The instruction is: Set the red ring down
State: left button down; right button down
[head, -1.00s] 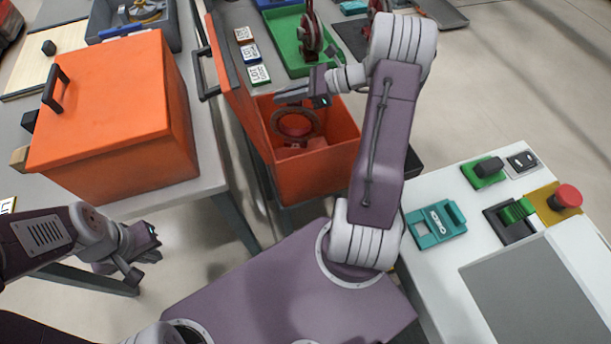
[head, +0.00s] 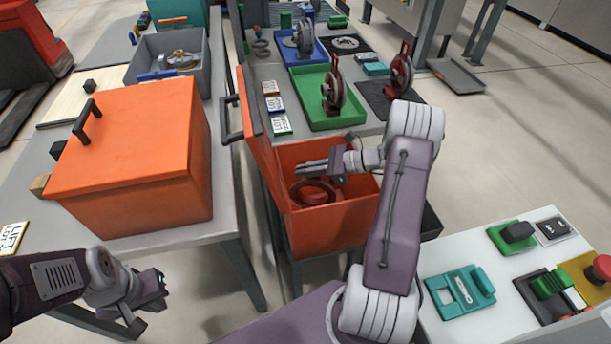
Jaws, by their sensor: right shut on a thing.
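The red ring (head: 328,186), dark red with a brighter red part in its middle, shows inside the open orange bin (head: 335,227) in the head view. My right gripper (head: 309,169) is over the bin's opening, right at the ring's upper edge, and is shut on the ring. I cannot tell whether the ring touches the bin's floor. My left gripper (head: 155,292) is at the lower left, away from the ring, beside the left table; its finger gap is not clear.
A closed orange box (head: 135,190) with a black handle stands on the left table. Behind the bin, a green tray (head: 318,107) and a dark mat (head: 377,97) hold upright wheel-like parts. A white console (head: 520,285) with switches is at the right.

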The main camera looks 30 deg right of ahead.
jog(key=shift+f, duration=0.85)
jog(key=shift+w+d, duration=0.1)
jog(key=shift+f, duration=0.1)
jog(key=shift+f+b, duration=0.35)
jog(key=shift+f, duration=0.15)
jog(key=c, duration=1.6)
grip_release()
jog(key=shift+o, duration=0.2)
